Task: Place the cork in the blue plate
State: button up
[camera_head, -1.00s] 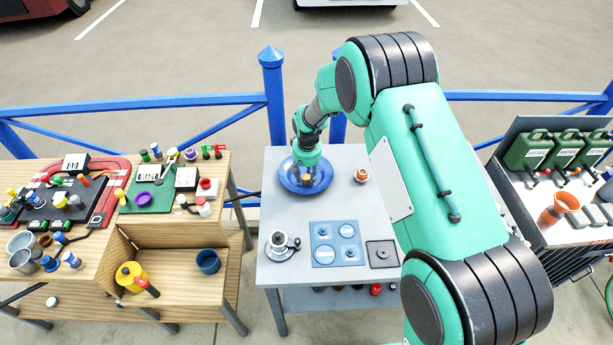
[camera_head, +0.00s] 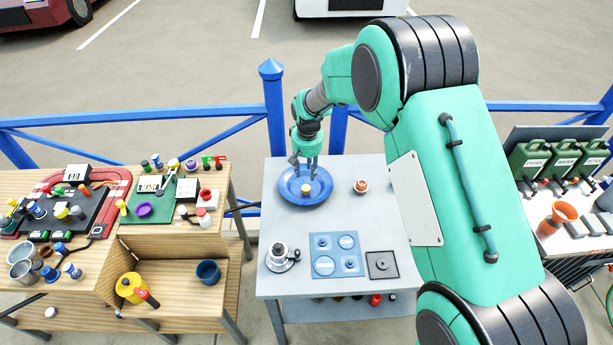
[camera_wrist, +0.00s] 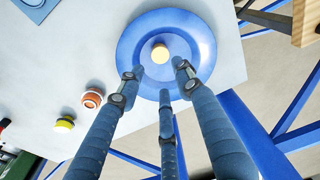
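The blue plate (camera_head: 318,196) lies on the grey table's far left part. The cork (camera_head: 306,189), a small tan cylinder, stands in the plate; it also shows in the wrist view (camera_wrist: 160,53), near the middle of the plate (camera_wrist: 205,45). My gripper (camera_head: 305,170) is above the plate, raised clear of the cork. In the wrist view its fingers (camera_wrist: 160,80) are spread apart with nothing between them, and the cork is beyond the fingertips, apart from them.
On the grey table (camera_head: 345,215), an orange and white round item (camera_head: 360,186) sits right of the plate. A silver piece (camera_head: 281,255), a blue panel (camera_head: 337,254) and a dark square plate (camera_head: 382,265) lie nearer. A cluttered wooden bench (camera_head: 225,290) stands left.

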jog(key=shift+s+r, duration=0.1)
jog(key=shift+r, duration=0.65)
jog(key=shift+r, duration=0.1)
jog(key=s+d+r+t, duration=0.1)
jog(key=s+d+r, duration=0.2)
jog(key=s+r, duration=0.35)
jog(key=s+d+r+m, duration=0.1)
jog(key=s+d+r, duration=0.2)
jog(key=r, duration=0.7)
jog(key=s+d+r+t, duration=0.1)
jog(key=s+d+r, duration=0.35)
jog(key=r, duration=0.35)
jog(key=s+d+r, duration=0.2)
jog(key=s, duration=0.8)
jog(key=s+d+r+t, duration=0.1)
jog(key=s+d+r, duration=0.1)
jog(key=s, duration=0.7)
jog(key=s+d+r+m+t, duration=0.1)
jog(key=s+d+r, duration=0.1)
jog(key=s, duration=0.8)
jog(key=shift+s+d+r, duration=0.35)
jog(key=shift+d+r, duration=0.05)
